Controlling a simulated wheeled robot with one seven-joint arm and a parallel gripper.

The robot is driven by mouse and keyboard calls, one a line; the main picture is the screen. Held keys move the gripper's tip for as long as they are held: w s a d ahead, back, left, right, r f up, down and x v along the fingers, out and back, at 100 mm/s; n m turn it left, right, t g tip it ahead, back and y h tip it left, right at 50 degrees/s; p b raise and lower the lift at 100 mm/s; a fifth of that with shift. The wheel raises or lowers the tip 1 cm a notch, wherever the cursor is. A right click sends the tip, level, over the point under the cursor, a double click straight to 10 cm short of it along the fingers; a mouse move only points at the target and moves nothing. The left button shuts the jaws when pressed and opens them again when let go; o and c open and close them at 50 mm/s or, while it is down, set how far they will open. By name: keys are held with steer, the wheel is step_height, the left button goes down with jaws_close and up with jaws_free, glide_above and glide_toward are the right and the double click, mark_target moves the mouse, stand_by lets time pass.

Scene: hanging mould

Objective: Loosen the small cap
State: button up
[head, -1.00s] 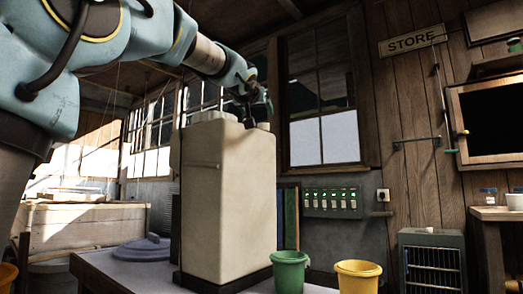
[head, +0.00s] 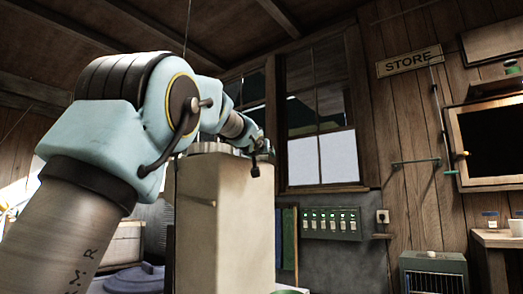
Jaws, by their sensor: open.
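A tall cream block-shaped container (head: 218,225) stands upright in the middle of the head view. A pale round lid (head: 210,147) shows at its top, partly behind my arm. My gripper (head: 256,160) is at the top right corner of the container, small and dark in the picture. Its jaws are open, and I see nothing held between them. I cannot make out the small cap; my gripper and arm cover part of the container's top. Whether the jaws touch anything there I cannot tell.
A blue-grey lid (head: 135,279) lies at the lower left, beside the container. A green bucket's rim (head: 290,291) shows at the bottom edge. A switch panel (head: 331,223) and a window (head: 318,130) are behind. A heater (head: 433,272) stands at the right.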

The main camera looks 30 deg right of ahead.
steer(key=shift+c, duration=0.4)
jaws_close()
stand_by(0.4)
